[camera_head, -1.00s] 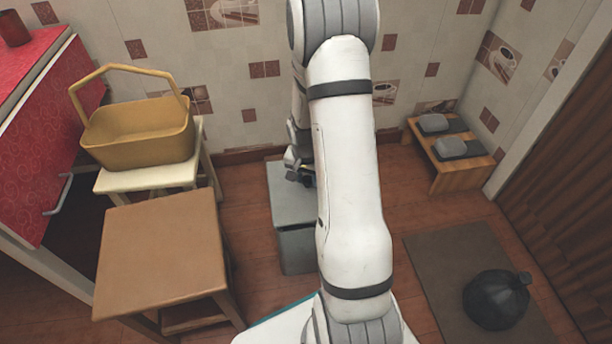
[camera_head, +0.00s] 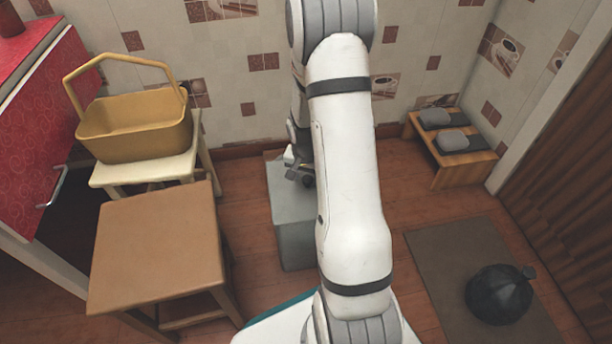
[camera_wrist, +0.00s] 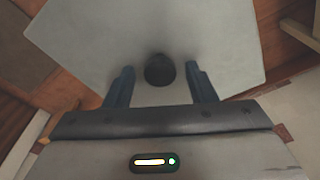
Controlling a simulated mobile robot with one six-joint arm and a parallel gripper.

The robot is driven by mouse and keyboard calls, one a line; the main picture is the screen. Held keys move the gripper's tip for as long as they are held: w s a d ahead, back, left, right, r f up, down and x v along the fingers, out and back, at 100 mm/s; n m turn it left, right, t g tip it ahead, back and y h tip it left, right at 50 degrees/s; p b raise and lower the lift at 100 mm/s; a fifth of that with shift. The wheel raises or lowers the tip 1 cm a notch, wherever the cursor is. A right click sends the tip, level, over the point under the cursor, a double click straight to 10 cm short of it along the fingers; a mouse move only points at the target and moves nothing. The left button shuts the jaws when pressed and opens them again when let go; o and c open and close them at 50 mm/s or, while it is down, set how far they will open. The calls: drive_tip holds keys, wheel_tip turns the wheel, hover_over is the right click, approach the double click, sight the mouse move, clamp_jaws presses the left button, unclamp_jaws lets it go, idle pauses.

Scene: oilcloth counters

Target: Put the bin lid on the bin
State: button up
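The grey bin (camera_head: 296,245) stands on the floor near the back wall, its right side hidden behind my arm in the head view. The bin lid (camera_wrist: 105,50) is a flat grey plate with a round dark knob (camera_wrist: 160,70), seen from above in the wrist view. It appears to lie over the bin, but how it sits on the rim cannot be told. My gripper (camera_wrist: 162,85) is open, its two fingers on either side of the knob with a gap on each side. In the head view my gripper (camera_head: 301,174) is partly hidden by my arm, close over the bin's top.
A brown stool (camera_head: 155,240) stands left of the bin. Behind it, a yellow basket (camera_head: 135,132) sits on a pale stool (camera_head: 140,172). A low wooden rack (camera_head: 455,165) with slippers and a dark mat (camera_head: 440,255) with a black round object (camera_head: 498,295) are right.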

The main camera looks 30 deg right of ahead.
drive_tip(key=shift+o, duration=0.5)
drive_tip(key=shift+s+a+r+p, duration=0.1)
drive_tip(key=shift+r+p, duration=0.5)
drive_tip(key=shift+r, duration=0.7)
drive_tip(key=shift+s+a+r+p, duration=0.15)
drive_tip(key=shift+r+p, duration=0.5)
drive_tip(key=shift+r, duration=0.7)
drive_tip(key=shift+s+a+r+p, duration=0.1)
drive_tip(key=shift+r+p, duration=0.5)
drive_tip(key=shift+r, duration=0.7)
drive_tip(key=s+a+r+n+p, duration=0.3)
drive_tip(key=s+r+p, duration=0.3)
drive_tip(key=r+p, duration=0.5)
drive_tip(key=s+a+r+n+t+p, duration=0.1)
drive_tip(key=s+a+r+n+p, duration=0.2)
drive_tip(key=r, duration=2.2)
drive_tip(key=s+a+r+n+y+p, duration=0.1)
drive_tip(key=s+a+r+n+p, duration=0.2)
drive_tip(key=r+p, duration=1.6)
drive_tip(key=shift+s+a+t+p, duration=0.35)
drive_tip(key=shift+s+a, duration=1.9)
drive_tip(key=shift+s, duration=0.95)
drive_tip(key=shift+r, duration=0.1)
